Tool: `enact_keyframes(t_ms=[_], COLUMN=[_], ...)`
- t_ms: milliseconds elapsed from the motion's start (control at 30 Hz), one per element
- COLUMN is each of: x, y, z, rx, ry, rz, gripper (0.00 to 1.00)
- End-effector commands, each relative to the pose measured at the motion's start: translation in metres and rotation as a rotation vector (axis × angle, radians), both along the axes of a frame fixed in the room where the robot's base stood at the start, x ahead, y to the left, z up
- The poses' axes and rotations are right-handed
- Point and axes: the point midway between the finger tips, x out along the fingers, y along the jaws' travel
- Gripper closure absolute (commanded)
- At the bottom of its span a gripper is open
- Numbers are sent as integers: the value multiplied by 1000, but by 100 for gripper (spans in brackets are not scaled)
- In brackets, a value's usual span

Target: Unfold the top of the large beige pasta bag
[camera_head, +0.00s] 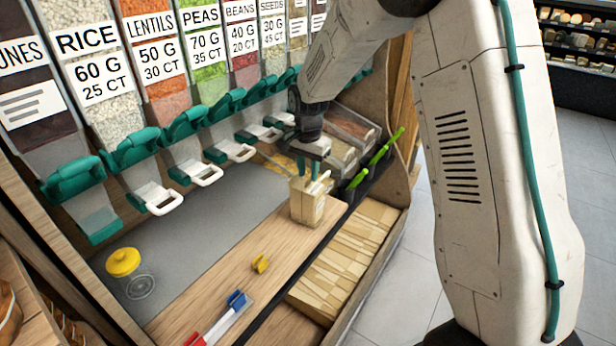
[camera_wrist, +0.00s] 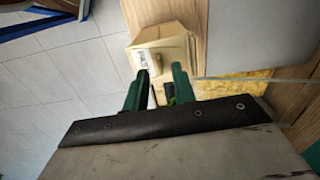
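The beige pasta bag (camera_head: 306,205) stands upright on the wooden counter, with a small printed label on its side. In the wrist view the bag (camera_wrist: 170,50) is seen from above, just beyond my fingertips. My gripper (camera_head: 308,170) is right over the bag's top, pointing down. Its two green fingers (camera_wrist: 160,78) are apart, with a gap between them. A narrow tan piece at the bag's top shows in line with this gap. I cannot tell whether the fingers touch the bag. The details of the folded top are partly hidden by the fingers.
Dispensers with green tops and white handles (camera_head: 202,173) line the back. Covered bins with green-handled scoops (camera_head: 375,155) stand right of the bag. Flat beige packs fill a lower bin (camera_head: 345,262).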

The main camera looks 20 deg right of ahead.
Motion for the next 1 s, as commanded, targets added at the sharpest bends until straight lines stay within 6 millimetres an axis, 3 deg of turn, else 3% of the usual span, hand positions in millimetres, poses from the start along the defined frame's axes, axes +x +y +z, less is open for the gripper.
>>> enact_keyframes(t_ms=[200, 500, 600, 1000], x=[0, 0, 0, 5], y=[0, 0, 0, -2], z=[-22, -24, -24, -23], rx=[0, 0, 0, 16], ry=[0, -1, -1, -19], rz=[1, 1, 1, -2], gripper=[74, 74, 100, 100])
